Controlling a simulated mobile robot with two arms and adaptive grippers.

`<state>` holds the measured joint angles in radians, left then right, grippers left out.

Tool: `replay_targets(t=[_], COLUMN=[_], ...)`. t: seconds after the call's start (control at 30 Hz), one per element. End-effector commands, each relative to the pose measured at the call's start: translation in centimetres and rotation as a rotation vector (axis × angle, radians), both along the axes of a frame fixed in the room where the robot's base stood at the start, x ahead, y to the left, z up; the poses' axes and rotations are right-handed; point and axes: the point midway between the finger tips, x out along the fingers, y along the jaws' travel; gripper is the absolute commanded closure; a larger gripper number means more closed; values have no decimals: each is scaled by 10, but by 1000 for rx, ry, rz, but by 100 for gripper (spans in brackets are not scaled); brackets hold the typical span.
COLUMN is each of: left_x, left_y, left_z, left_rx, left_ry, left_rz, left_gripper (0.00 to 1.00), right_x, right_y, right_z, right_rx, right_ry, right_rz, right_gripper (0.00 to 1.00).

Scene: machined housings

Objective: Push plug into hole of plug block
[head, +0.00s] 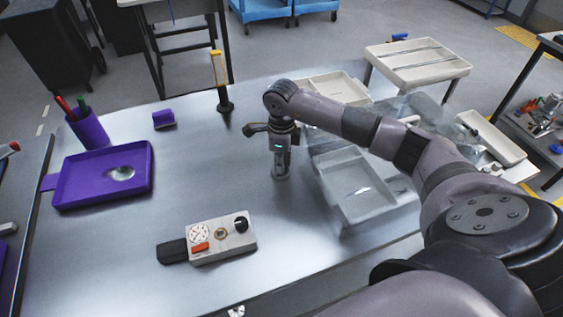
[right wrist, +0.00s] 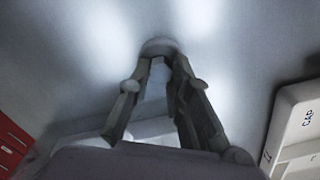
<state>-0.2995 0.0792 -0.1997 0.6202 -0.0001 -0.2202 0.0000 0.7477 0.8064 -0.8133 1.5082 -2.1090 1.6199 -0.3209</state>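The plug block appears to be the pale grey block (head: 230,245) at the front of the table in the head view. Its top has a round dial, an orange patch, a brass-ringed hole (head: 220,233) and a black knob. My right gripper (head: 281,168) points down over the table, behind and right of the block and clear of it. In the right wrist view its fingers close on a rounded grey piece (right wrist: 158,46), apparently the plug, which sticks out past the fingertips. The plug's shape is mostly hidden by the fingers. My left gripper is not in view.
A purple tray (head: 70,187) holding a shiny round piece, a purple pen cup (head: 89,130) and a small purple holder (head: 164,119) stand at left. A yellow-topped post (head: 217,70) stands behind. Pale trays (head: 347,212) lie right of the gripper. Table between gripper and block is clear.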

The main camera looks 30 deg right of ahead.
Motion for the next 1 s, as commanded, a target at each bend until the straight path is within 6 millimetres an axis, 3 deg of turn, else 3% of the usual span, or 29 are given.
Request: replay_targets(t=[0.3, 0.63, 0.77, 1.0], left_x=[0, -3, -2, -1], left_y=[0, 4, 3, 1], left_z=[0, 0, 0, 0], left_rx=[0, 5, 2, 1], left_ry=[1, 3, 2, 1], left_rz=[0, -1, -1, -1], left_gripper=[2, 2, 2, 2], right_x=[0, 0, 1, 1], right_y=[0, 0, 0, 0], right_z=[0, 4, 20, 72], right_rx=[1, 1, 0, 0], right_ry=[1, -1, -3, -4], right_rz=[0, 0, 0, 0], right_gripper=[60, 60, 60, 60])
